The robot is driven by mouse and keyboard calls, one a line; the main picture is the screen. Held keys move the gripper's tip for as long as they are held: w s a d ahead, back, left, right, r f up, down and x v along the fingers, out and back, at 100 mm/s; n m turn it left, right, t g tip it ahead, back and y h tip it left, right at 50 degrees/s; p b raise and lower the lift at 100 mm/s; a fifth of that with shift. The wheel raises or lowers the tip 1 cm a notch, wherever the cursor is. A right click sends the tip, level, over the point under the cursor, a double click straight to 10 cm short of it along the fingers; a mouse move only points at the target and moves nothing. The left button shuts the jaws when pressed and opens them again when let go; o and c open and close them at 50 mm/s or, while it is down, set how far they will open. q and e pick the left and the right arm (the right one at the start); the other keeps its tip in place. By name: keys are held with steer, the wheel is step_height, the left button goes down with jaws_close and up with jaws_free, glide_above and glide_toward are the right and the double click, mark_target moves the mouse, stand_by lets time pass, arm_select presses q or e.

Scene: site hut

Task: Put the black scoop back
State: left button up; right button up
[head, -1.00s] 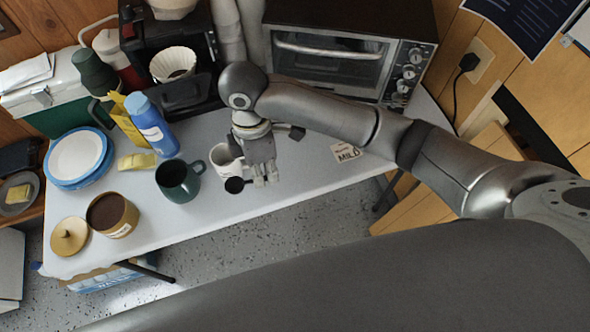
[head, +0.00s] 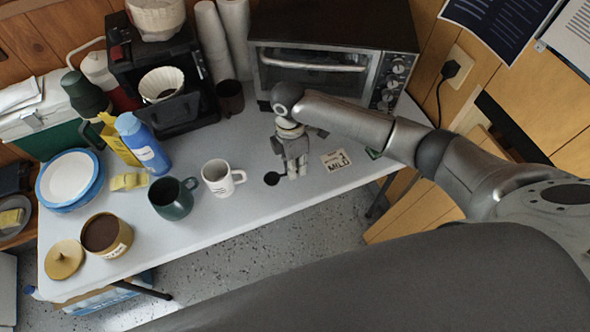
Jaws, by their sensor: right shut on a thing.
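My right gripper (head: 292,173) points down over the right part of the table and is shut on the black scoop. The round black bowl of the scoop (head: 272,178) shows just left of the fingertips; the rest of it is largely hidden by the gripper. I cannot tell whether the scoop touches the table. The open tan canister (head: 106,236) with dark brown contents stands at the front left, with its lid (head: 65,260) lying beside it. My left gripper is not in view.
A white mug (head: 217,180) and dark green mug (head: 172,200) stand between gripper and canister. A card marked MILD (head: 336,160) lies right of the gripper. The toaster oven (head: 325,70), coffee maker (head: 165,85), brown cup (head: 230,98) and blue bottle (head: 140,143) are behind.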

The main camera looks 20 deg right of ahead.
steer(key=shift+f, duration=1.55)
steer(key=shift+f, duration=0.15)
steer(key=o, duration=0.7)
steer(key=r, duration=0.4)
steer(key=w+r, duration=0.1)
steer(key=r, duration=0.7)
steer(key=shift+w+r+b, duration=0.15)
steer(key=shift+w+b, duration=0.2)
steer(key=shift+a, duration=0.1)
